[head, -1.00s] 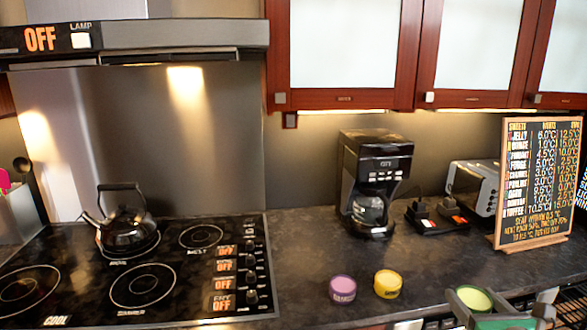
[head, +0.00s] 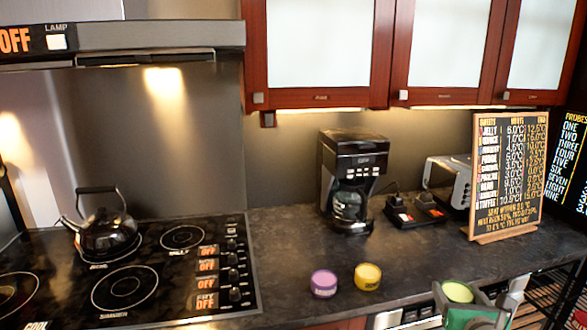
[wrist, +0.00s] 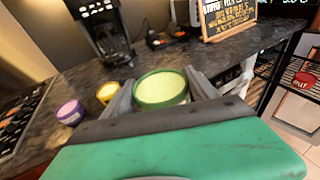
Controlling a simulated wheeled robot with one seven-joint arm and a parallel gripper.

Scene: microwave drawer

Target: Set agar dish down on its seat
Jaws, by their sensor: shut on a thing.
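The dish in my gripper, likely the agar dish, is round with a dark green rim and pale yellow-green top; it shows at the lower right of the head view (head: 459,291) and in the middle of the wrist view (wrist: 160,85). My gripper (wrist: 160,98) is shut on it, one finger on each side. The dish looks about level, near the counter's front edge. I cannot tell its exact height. I cannot make out its seat in these views.
A purple pot (head: 324,283) and a yellow pot (head: 367,277) stand on the dark counter (head: 285,235). Behind are a coffee maker (head: 350,180), toaster (head: 450,180) and price board (head: 508,175). The stove with a kettle (head: 103,232) is left. A dark wire rack (wrist: 295,75) stands right.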

